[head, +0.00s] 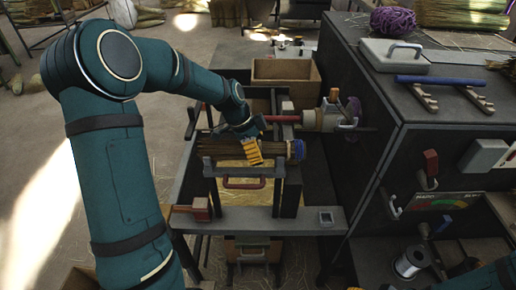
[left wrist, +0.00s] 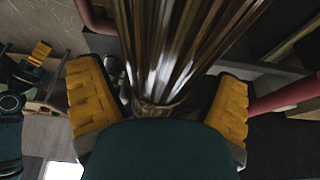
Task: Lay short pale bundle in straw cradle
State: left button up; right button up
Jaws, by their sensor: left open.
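A straw bundle (head: 222,149), brownish in the head view, lies across a grey cradle frame (head: 209,168), with a blue band at its right end. I cannot tell whether it is the short pale one. My left gripper (head: 253,152) is over the bundle's middle from above, its yellow fingers pointing down. In the left wrist view the straw (left wrist: 178,45) fans out between the two yellow fingers, which stand apart, with gaps on both sides. The gripper's palm hides the bundle's near end there. A yellow-fingered part, perhaps my right gripper (left wrist: 38,58), shows small at the left.
A red-handled clamp (head: 283,118) stands just behind the cradle. A wooden box (head: 286,82) is at the back. A dark cabinet (head: 362,150) stands to the right, with a purple twine ball (head: 392,21) on top. A red handle (head: 243,183) is in front of the cradle.

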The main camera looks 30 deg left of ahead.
pick_arm(q)
jog(key=v, duration=1.1)
jog(key=shift+r, duration=0.4)
jog(key=shift+s, duration=0.15)
